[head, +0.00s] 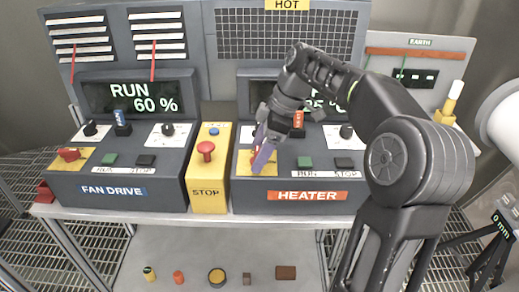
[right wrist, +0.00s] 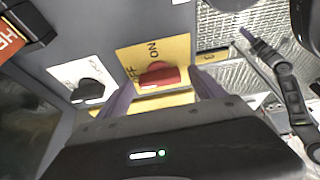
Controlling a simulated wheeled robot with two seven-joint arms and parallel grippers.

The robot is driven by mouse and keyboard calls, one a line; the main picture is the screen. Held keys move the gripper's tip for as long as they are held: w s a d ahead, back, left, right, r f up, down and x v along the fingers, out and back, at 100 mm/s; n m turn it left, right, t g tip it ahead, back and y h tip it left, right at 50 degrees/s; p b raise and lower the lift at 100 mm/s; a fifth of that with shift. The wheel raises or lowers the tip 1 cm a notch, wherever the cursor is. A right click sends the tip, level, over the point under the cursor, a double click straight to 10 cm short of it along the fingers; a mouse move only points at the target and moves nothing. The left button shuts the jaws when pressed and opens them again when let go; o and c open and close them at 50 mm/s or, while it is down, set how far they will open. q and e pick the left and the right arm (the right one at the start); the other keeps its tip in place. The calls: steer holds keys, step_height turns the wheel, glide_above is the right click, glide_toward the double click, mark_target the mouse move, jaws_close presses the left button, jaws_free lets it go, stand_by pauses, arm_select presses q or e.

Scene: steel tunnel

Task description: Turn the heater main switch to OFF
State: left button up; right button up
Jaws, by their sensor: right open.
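The heater main switch is a red knob on a yellow plate. In the right wrist view the knob (right wrist: 158,75) shows below the word ON, with the OFF label partly visible to its left. I cannot tell which label it points at. My right gripper (head: 260,158) is over this plate, at the left of the heater console (head: 305,207), and hides much of the knob in the head view. Its purple fingers (right wrist: 162,100) are open, one on each side of the knob; contact is not clear. What looks like my left gripper (right wrist: 250,38) shows small in the right wrist view.
A yellow STOP box (head: 207,193) with a red button stands just left of the heater console. The fan drive console (head: 118,190) is further left. Green and black buttons (head: 305,161) lie right of the switch. Small parts lie on the lower shelf (head: 215,250).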

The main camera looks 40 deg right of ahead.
mark_target(269, 162)
steer(key=shift+v, duration=1.2)
steer(key=p+v, duration=0.5)
steer(key=shift+s+r, duration=0.1)
steer(key=shift+r, duration=0.1)
steer(key=shift+f, duration=0.1)
